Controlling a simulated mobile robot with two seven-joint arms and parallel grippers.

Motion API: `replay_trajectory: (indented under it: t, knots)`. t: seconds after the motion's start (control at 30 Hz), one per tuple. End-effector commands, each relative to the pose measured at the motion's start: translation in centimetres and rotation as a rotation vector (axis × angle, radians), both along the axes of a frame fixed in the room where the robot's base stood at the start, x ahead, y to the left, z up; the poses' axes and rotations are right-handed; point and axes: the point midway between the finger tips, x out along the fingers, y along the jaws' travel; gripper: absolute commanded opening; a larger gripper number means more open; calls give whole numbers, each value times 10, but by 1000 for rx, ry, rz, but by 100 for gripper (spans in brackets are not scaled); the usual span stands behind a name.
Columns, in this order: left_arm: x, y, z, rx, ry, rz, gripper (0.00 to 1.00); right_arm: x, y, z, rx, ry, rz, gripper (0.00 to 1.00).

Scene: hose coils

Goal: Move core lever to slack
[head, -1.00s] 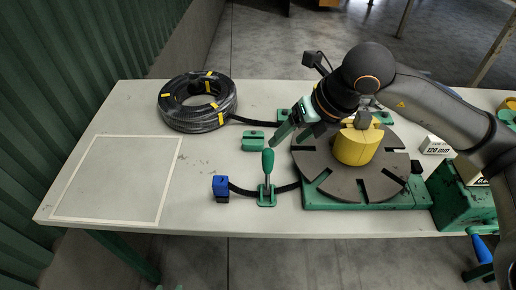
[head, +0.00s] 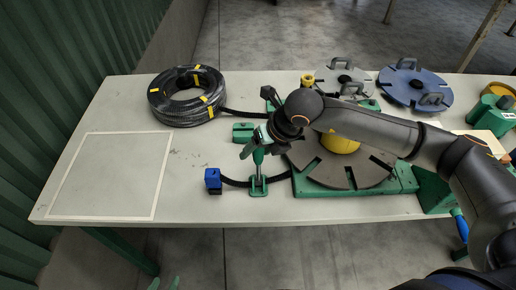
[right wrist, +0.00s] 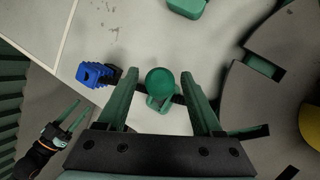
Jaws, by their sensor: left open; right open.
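A lever with a green knob (right wrist: 160,80) stands on a small green base (head: 258,187) at the table's front, left of the turntable. My right gripper (head: 256,155) is open above it, pointing down. In the right wrist view the two fingers of this gripper (right wrist: 160,92) are on either side of the knob, with a visible gap on both sides. In the head view the gripper partly hides the knob. My left gripper (right wrist: 66,114) is open, off the table's front edge; only its fingertips (head: 165,284) show in the head view.
The dark slotted turntable (head: 320,172) with a yellow core (head: 341,145) stands close right of the lever. A blue block (head: 213,180) is to the left. A hose coil (head: 187,97) lies behind. The outlined area (head: 110,175) at left is empty.

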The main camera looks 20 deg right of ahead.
Motion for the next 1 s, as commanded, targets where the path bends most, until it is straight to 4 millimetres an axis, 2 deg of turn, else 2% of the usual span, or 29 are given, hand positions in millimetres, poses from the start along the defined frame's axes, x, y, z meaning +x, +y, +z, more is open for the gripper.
replay_trajectory:
  t: [0.13, 0.7, 1.0]
  knots:
    - [0, 0, 0, 0, -1, 0, 50, 0, 0, 0, 0, 0, 0, 66]
    - [1, 0, 0, 0, -2, 1, 50, 0, 0, 0, 0, 0, -1, 2]
    - [1, 0, 1, 0, -3, 1, 50, 0, 0, 0, -1, 0, -1, 0]
